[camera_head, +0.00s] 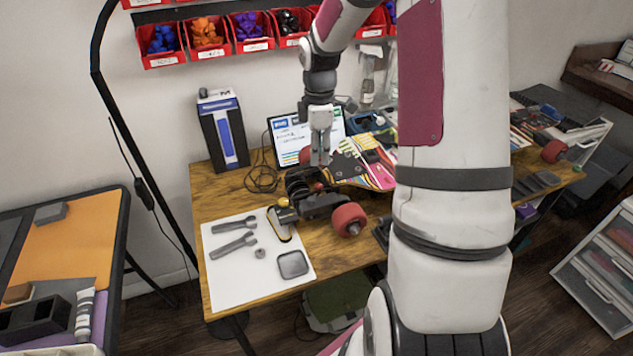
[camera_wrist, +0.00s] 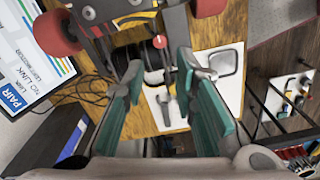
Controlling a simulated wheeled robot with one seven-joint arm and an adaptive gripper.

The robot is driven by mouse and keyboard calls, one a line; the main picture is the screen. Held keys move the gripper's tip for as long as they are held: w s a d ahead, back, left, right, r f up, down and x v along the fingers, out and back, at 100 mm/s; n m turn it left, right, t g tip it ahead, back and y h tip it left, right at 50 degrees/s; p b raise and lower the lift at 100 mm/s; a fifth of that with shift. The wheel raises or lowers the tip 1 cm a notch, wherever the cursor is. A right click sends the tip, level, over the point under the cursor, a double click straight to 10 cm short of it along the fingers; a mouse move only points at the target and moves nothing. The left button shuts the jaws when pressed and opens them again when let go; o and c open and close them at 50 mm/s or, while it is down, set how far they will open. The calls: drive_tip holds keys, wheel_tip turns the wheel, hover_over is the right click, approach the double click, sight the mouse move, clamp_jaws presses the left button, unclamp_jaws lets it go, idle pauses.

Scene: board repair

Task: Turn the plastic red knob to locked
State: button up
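A skateboard (camera_head: 375,166) with a colourful deck and red wheels lies on the wooden workbench, its dark truck facing up. A small red knob (camera_wrist: 159,42) sits on the truck hardware in the wrist view. It shows as a small red spot (camera_head: 318,187) in the head view, partly hidden in dark parts. My gripper (camera_head: 320,160) points down over the truck. In the wrist view its teal fingers (camera_wrist: 160,72) are spread apart, with the knob seen beyond the gap between their tips. Nothing is held. Whether the knob is locked cannot be told.
A red wheel (camera_head: 350,219) sits at the truck's near end. A white mat (camera_head: 232,280) with wrenches and a square tray (camera_head: 292,264) lies at the bench's front left. A monitor (camera_head: 288,135) and a dark blue-striped box (camera_head: 224,130) stand behind. Cables lie near the monitor.

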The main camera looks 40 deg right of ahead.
sight(319, 185)
wheel_tip(319, 185, down, 10)
drive_tip(key=shift+f, duration=0.25)
drive_tip(key=shift+c, duration=0.6)
clamp_jaws()
